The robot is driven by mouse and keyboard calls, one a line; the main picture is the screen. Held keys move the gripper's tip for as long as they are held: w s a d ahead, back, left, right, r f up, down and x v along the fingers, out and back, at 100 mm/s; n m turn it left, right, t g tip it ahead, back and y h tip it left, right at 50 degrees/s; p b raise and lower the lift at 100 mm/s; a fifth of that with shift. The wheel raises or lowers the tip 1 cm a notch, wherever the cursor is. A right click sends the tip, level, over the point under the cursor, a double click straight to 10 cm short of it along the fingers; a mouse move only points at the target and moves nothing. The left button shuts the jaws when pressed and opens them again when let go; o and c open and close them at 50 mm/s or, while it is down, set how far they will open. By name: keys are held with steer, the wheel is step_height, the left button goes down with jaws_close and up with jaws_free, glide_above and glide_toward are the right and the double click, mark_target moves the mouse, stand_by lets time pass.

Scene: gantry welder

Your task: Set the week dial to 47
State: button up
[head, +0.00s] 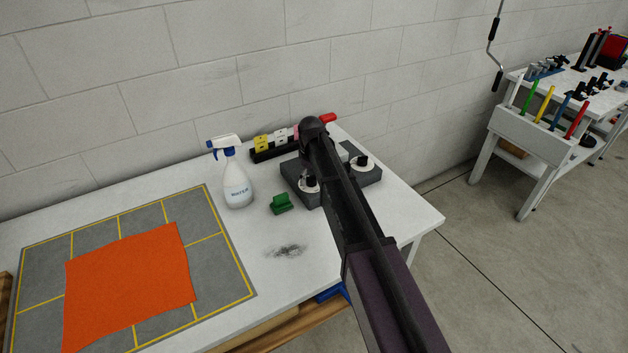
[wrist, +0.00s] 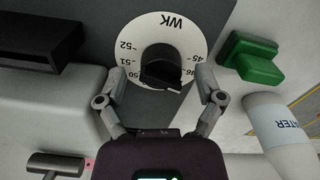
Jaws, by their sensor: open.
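The week dial (wrist: 151,28) is a white disc marked WK in the wrist view, with 52, 51 and 50 along its left and 45 near its right. A dark knob (wrist: 160,72) sits at its middle and covers the lower numbers, so I cannot read the setting. My gripper (wrist: 162,78) is open, with one finger on each side of the knob; contact is not clear. In the head view, the left dial (head: 309,187) on the grey box, nearer the green block, appears to be this one. My arm hides the gripper there.
A green block (head: 282,204) and a spray bottle (head: 237,188) stand left of the box. A second dial (head: 364,163) is at its right. A black rack (head: 262,155) with coloured pieces lies behind. An orange cloth (head: 130,285) covers part of a grey mat (head: 222,255).

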steer(key=c, duration=1.2)
steer(key=shift+o, duration=0.2)
steer(key=shift+d, duration=0.4)
steer(key=shift+a, duration=0.3)
steer(key=shift+w+a, duration=0.1)
steer(key=shift+m, duration=2.9)
